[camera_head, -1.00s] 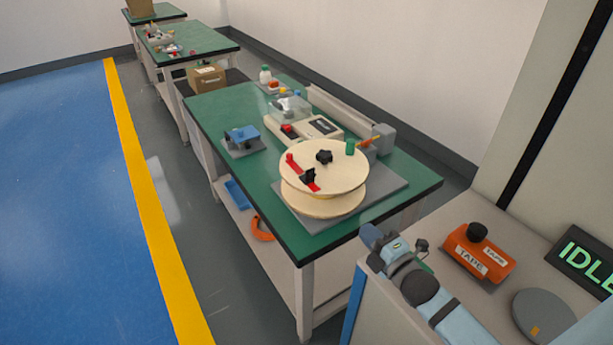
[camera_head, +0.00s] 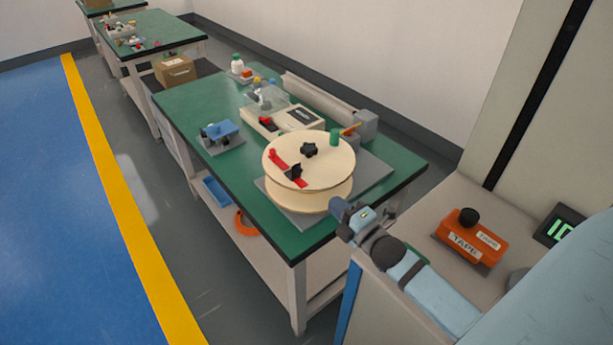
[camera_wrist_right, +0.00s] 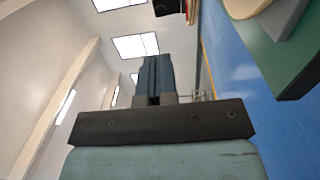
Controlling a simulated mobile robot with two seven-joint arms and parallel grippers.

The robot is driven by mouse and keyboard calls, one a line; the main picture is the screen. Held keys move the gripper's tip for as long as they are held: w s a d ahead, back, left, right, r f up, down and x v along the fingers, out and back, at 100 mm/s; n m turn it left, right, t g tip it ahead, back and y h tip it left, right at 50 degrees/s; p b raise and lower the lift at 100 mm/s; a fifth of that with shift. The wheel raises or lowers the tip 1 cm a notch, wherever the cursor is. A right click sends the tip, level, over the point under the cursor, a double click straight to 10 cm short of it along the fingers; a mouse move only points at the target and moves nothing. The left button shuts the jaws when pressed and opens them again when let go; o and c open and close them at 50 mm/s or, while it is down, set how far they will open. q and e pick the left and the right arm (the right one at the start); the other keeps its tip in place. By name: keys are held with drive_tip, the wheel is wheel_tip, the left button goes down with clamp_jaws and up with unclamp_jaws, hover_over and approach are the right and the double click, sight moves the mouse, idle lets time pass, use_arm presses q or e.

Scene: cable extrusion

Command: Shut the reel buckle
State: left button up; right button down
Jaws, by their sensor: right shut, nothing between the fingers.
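A wooden cable reel (camera_head: 325,157) stands on a grey plate on the green worktable. Its top carries a black star knob (camera_head: 309,150) and the buckle, a red strap with a raised black clip (camera_head: 294,171), near the front left rim. The clip is small; I cannot tell exactly how far it stands open. My right gripper (camera_head: 340,209) is shut and empty, just right of and in front of the reel, apart from the buckle. Its closed dark fingers show in the right wrist view (camera_wrist_right: 154,76), where the buckle is not visible. My left gripper is out of view.
A blue fixture (camera_head: 220,130) stands left of the reel, and a beige machine (camera_head: 290,120) with a clear cover behind it. A grey block (camera_head: 367,124) sits at the back right. An orange tape dispenser (camera_head: 470,238) rests on the right counter. The table's front left is clear.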

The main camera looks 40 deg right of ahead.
sight(301, 171)
drive_tip(key=w, duration=0.8)
drive_tip(key=w+p, duration=0.1)
drive_tip(key=w, duration=0.3)
drive_tip(key=shift+a+r, duration=0.3)
drive_tip(key=shift+a, duration=0.1)
